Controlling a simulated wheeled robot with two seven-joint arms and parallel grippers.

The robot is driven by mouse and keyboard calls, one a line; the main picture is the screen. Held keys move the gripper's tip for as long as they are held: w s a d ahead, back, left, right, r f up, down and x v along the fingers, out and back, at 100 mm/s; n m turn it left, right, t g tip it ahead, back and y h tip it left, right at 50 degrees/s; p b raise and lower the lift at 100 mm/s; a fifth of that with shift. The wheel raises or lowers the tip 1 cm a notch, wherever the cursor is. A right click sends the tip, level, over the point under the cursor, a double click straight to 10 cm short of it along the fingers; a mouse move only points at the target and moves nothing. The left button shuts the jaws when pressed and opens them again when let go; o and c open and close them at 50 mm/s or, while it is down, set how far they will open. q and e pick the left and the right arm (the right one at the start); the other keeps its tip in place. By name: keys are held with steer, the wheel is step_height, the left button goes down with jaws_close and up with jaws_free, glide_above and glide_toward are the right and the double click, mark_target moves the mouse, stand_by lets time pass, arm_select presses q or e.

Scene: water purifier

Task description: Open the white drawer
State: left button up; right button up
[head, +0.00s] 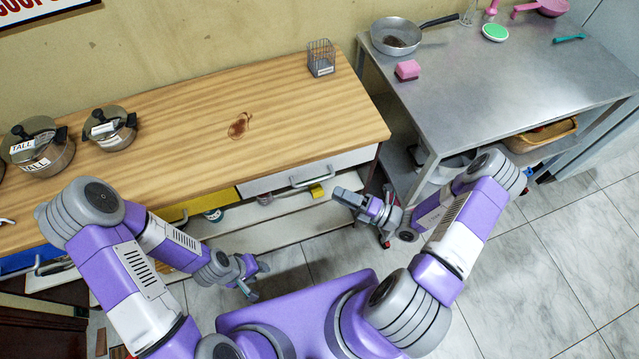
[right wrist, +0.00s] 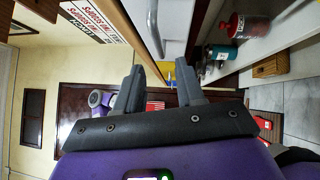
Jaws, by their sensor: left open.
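The white drawer (head: 282,182) sits under the right end of the wooden counter, its front looking flush and closed. Its grey bar handle (head: 313,178) shows on the front, and the handle (right wrist: 153,28) and white front (right wrist: 174,28) also show at the top of the right wrist view. My right gripper (head: 350,200) is to the right of the handle and a little lower in the head view, apart from it. In the right wrist view its fingers (right wrist: 160,88) are spread with nothing between them. My left gripper (head: 254,276) is open and empty, low over the floor, away from the drawer.
The wooden counter (head: 180,110) holds lidded pots (head: 38,146) and a wire basket (head: 321,57). A yellow drawer (head: 196,206) lies left of the white one. Shelves with jars are below. A metal table (head: 490,75) stands right. Tiled floor (head: 545,270) is open at right.

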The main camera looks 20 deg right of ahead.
steer(key=b+x, duration=0.1)
steer(key=x, duration=0.6)
steer(key=shift+w+r, duration=0.15)
steer(key=shift+w, duration=0.1)
jaws_close()
